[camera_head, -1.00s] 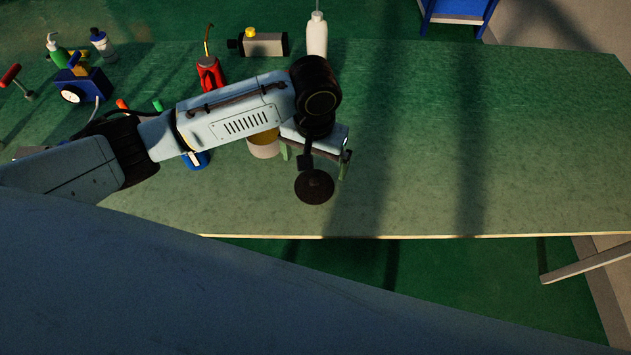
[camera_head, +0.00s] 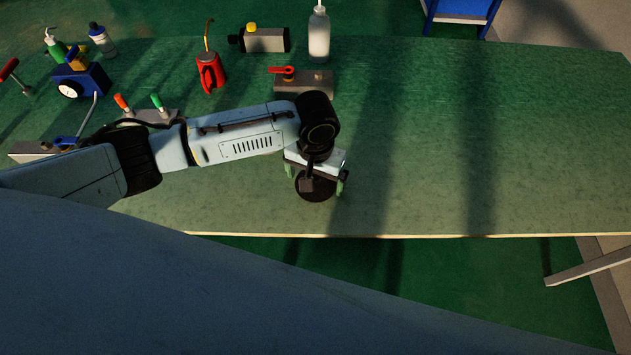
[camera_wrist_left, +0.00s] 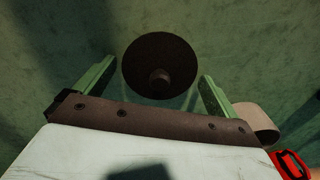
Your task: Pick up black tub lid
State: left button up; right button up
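The black tub lid (camera_head: 314,190) is a dark round disc with a small central knob, lying on the green bench top near its front edge. My arm's end covers part of it in the head view. In the left wrist view the lid (camera_wrist_left: 160,52) shows whole, between and slightly beyond the green fingers. My left gripper (camera_head: 315,178) is open and empty above the lid, one finger to each side. In the left wrist view the gripper (camera_wrist_left: 158,72) fingers stand wide apart, with gaps to the lid. My right gripper is not in view.
A beige round object (camera_wrist_left: 258,120) lies beside the right finger. Behind my arm stand a red-handled valve block (camera_head: 302,82), a red oil can (camera_head: 210,74) and a white bottle (camera_head: 319,36). A block with orange and green handles (camera_head: 150,115) is left. The bench's right side is clear.

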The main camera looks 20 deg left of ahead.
pick_arm(q)
jog(key=c, duration=0.7)
